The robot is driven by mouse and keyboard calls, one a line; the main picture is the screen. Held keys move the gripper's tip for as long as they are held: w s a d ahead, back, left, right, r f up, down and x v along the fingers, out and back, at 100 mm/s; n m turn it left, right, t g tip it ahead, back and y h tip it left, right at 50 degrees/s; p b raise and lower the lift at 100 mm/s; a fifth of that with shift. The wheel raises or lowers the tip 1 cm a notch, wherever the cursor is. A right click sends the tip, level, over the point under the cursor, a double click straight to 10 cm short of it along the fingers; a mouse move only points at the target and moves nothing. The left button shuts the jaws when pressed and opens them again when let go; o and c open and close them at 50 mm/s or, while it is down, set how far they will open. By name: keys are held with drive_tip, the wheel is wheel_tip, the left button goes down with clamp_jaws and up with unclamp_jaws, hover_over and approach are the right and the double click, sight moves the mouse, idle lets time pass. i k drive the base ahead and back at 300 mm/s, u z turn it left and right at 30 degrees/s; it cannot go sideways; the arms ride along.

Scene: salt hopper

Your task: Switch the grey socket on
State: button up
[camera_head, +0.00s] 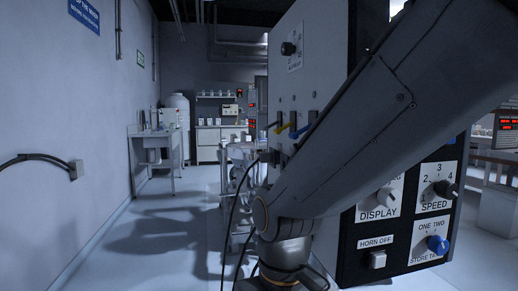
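A small grey box (76,170) that looks like a socket is fixed to the left wall, with dark cables running into it from the left. Another small grey socket-like fitting (270,157) sits low on the pale side of the cabinet, with black cables hanging from it. I cannot tell which of the two is the grey socket, and no switch position can be made out on either. My arm crosses the right half of the picture and covers part of the cabinet. My gripper's fingers do not show.
The cabinet (318,55) carries yellow (281,127) and blue (300,131) fittings, a display knob (386,197), a speed knob (446,189), a blue knob (437,244) and a horn-off button (377,259). A sink table (154,133) stands further back. The floor (150,245) at left is clear.

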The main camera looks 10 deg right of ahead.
sight(264, 128)
drive_tip(key=u, duration=0.05)
drive_tip(key=k, duration=0.65)
drive_tip(key=u, duration=0.45)
drive_tip(key=i, duration=0.45)
drive_tip(key=u, duration=0.4)
drive_tip(key=i, duration=1.35)
drive_tip(key=z, duration=0.8)
